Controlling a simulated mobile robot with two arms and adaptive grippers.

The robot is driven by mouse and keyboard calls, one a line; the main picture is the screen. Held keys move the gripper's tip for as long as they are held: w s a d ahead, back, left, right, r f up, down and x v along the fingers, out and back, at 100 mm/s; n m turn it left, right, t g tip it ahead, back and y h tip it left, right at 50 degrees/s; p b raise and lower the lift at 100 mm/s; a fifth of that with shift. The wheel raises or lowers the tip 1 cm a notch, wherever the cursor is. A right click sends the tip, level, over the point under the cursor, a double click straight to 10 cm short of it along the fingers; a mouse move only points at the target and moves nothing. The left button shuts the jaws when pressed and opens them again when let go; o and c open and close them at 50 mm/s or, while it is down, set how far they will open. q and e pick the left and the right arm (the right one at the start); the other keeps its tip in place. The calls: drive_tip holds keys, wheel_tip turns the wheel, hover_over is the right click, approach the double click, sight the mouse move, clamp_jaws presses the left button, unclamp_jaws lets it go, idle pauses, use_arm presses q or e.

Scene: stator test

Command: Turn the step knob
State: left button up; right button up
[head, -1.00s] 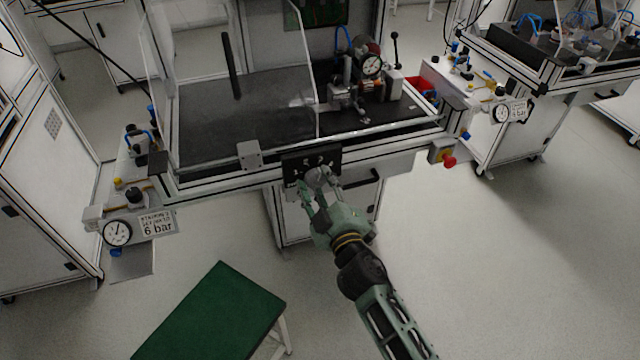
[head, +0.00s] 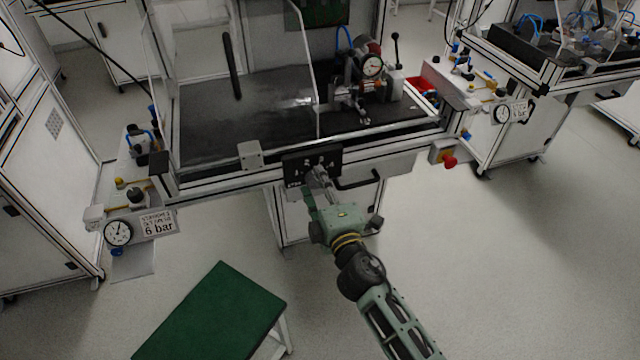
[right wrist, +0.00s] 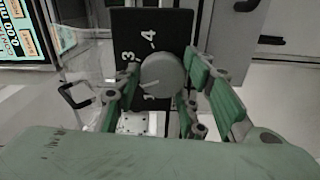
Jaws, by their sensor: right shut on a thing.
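The step knob (right wrist: 162,76) is a round grey knob on a black panel (head: 297,166) with white step numbers, at the front edge of the workbench. In the right wrist view the panel (right wrist: 150,25) appears turned sideways, with the numbers 3 and 4 above the knob and a 1 at its lower left. My right gripper (head: 319,178) is at the panel with its fingers on both sides of the knob, shut on it. In the head view the fingers largely hide the knob. My left gripper is not in view.
A black drawer handle (head: 360,182) is right of the panel. A red emergency button (head: 450,162) sits further right. A gauge (head: 118,233) with a 6 bar sign hangs at the left. A green-topped stool (head: 215,315) stands in front; the floor at right is clear.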

drive_tip(key=shift+w+d+r, duration=0.1)
drive_tip(key=shift+r, duration=0.1)
drive_tip(key=o, duration=1)
drive_tip(key=shift+c, duration=0.2)
drive_tip(key=shift+o, duration=0.7)
drive_tip(key=shift+f, duration=0.1)
drive_tip(key=v, duration=1.2)
